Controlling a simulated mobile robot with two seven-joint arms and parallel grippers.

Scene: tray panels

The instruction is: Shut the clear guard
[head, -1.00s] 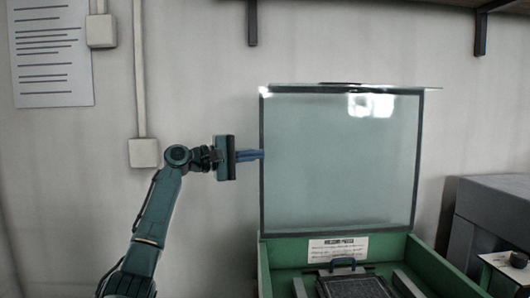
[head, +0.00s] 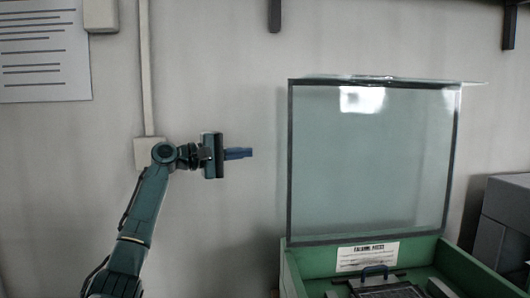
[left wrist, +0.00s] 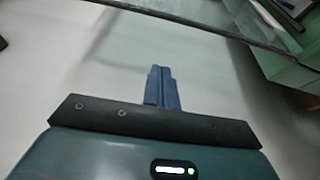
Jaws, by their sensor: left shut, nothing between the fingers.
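The clear guard (head: 370,165) stands raised, close to upright, at the back of a green box (head: 290,272) in the head view. It is a see-through pane with a dark frame. My left gripper (head: 250,153) is left of the guard's left edge, apart from it, at about mid-height of the pane. Its blue fingers are shut and empty. In the left wrist view the shut fingers (left wrist: 162,75) point toward the guard's dark edge (left wrist: 190,20), which crosses the top of the picture. My right gripper is not in view.
Inside the green box lies a dark panel with a handle (head: 375,271), cut off by the lower edge. A paper label (head: 367,256) is on the box's inner back. A grey machine (head: 505,225) stands at the right.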

